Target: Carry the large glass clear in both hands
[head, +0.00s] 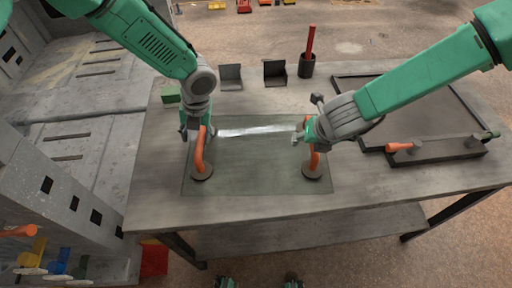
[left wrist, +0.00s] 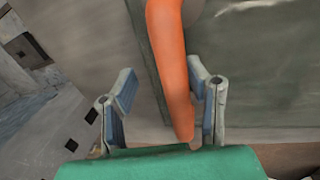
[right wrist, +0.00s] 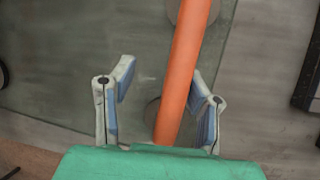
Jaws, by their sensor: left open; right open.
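The large glass (head: 258,170) is a clear greenish sheet lying flat on the grey bench. Two orange handles on dark round suction bases stand on it, a left handle (head: 200,155) and a right handle (head: 314,162). My left gripper (head: 196,132) is at the left handle; in the left wrist view the open fingers (left wrist: 163,100) stand either side of the orange bar. My right gripper (head: 306,136) is at the right handle; in the right wrist view the open fingers (right wrist: 160,92) stand either side of its orange bar. Finger contact with the bars is unclear.
A dark frame (head: 440,105) lies on the bench at the right, with an orange-handled tool (head: 400,147) near its front edge. Two small dark brackets (head: 231,77) (head: 275,73), a green block (head: 171,94) and a cup (head: 307,66) holding a red stick stand behind the glass.

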